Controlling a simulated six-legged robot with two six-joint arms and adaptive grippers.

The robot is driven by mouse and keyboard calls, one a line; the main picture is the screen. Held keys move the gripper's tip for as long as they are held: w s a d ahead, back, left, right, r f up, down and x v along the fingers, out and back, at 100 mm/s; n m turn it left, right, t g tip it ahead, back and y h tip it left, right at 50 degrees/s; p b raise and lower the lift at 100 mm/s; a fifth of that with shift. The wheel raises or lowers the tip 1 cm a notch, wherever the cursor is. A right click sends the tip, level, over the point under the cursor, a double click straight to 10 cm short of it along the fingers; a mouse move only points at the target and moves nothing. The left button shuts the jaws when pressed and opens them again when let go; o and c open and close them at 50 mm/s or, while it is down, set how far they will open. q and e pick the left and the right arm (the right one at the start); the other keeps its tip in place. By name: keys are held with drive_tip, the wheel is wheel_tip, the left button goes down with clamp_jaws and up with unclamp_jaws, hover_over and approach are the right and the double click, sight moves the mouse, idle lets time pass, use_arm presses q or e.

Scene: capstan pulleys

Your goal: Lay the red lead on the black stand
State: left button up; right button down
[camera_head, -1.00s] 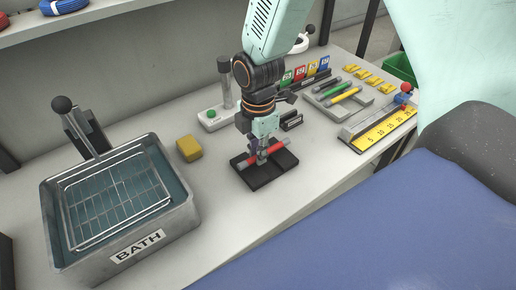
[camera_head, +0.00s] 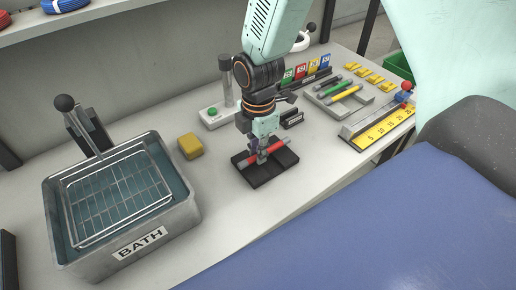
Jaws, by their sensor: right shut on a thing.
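The red lead (camera_head: 278,147) is a short red rod, lying roughly level across the black stand (camera_head: 264,176). The stand is a low, flat black block on the bench. My right gripper (camera_head: 262,157) points down over the stand and is shut on the red lead near its middle. The fingers hide part of the lead. The lead is on or just above the stand's top; I cannot tell if it touches. My left gripper is not in view.
A metal bath (camera_head: 130,245) with a wire basket stands at left, a yellow block (camera_head: 190,147) beside it. Behind my gripper are a post with a green button (camera_head: 212,111) and a grey tray (camera_head: 340,98) of coloured rods. A yellow ruler (camera_head: 382,130) lies at right.

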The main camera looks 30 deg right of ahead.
drive_tip(key=shift+f, duration=0.65)
drive_tip(key=c, duration=1.2)
unclamp_jaws()
drive_tip(key=shift+o, duration=1.4)
wheel_tip(320, 180, up, 7)
drive_tip(key=p, duration=0.7)
